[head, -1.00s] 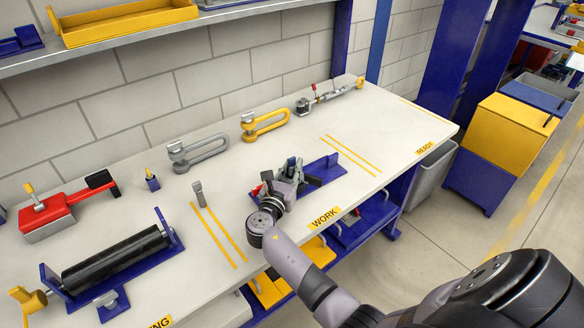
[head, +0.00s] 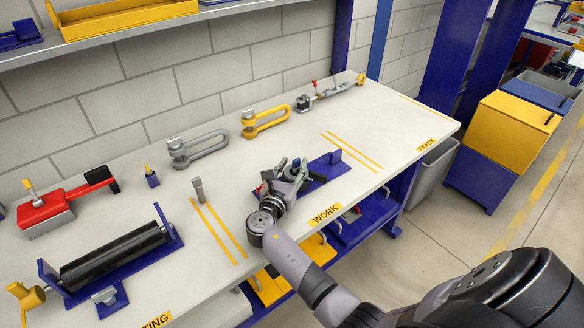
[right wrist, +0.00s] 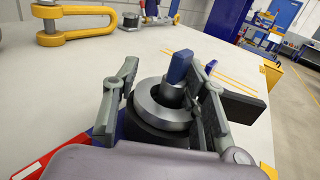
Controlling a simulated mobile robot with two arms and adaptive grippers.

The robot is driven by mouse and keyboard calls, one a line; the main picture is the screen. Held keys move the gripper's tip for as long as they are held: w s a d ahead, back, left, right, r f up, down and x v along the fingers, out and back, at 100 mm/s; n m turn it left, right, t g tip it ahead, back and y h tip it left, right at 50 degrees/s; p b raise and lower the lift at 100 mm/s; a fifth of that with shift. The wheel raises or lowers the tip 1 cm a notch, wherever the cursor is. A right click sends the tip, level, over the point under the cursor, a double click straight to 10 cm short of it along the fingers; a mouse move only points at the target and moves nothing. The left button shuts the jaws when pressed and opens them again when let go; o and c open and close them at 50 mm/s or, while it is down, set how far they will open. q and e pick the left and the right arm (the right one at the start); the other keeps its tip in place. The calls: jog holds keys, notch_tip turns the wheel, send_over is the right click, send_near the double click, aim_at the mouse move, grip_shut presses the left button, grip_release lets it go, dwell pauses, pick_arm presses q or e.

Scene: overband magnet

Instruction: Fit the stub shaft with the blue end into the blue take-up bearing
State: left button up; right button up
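In the right wrist view, a stub shaft with a blue squared end (right wrist: 179,68) points away from my wrist. Behind its end are a grey metal ring (right wrist: 160,112) and a dark round body. My right gripper (right wrist: 165,85) has one finger on each side of these; a gap shows at the left finger, and contact at the right finger is unclear. In the head view my right gripper (head: 291,168) is over the blue work fixture (head: 338,160), largely hiding the part. I cannot identify the blue take-up bearing for certain. My left gripper is out of view.
A grey clevis (head: 200,150) and a yellow clevis (head: 265,121) lie along the back of the bench (head: 225,240). A black roller (head: 115,257) in a blue cradle and a red tool (head: 45,208) are at left. The bench right of the fixture is clear.

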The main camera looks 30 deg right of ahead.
jog(key=shift+f, duration=0.1)
jog(key=shift+s+a, duration=0.25)
jog(key=shift+a, duration=0.05)
jog(key=v, duration=1.1)
jog(key=shift+a, duration=0.15)
jog(key=o, duration=1.2)
notch_tip(320, 180, up, 9)
jog(key=p, duration=0.9)
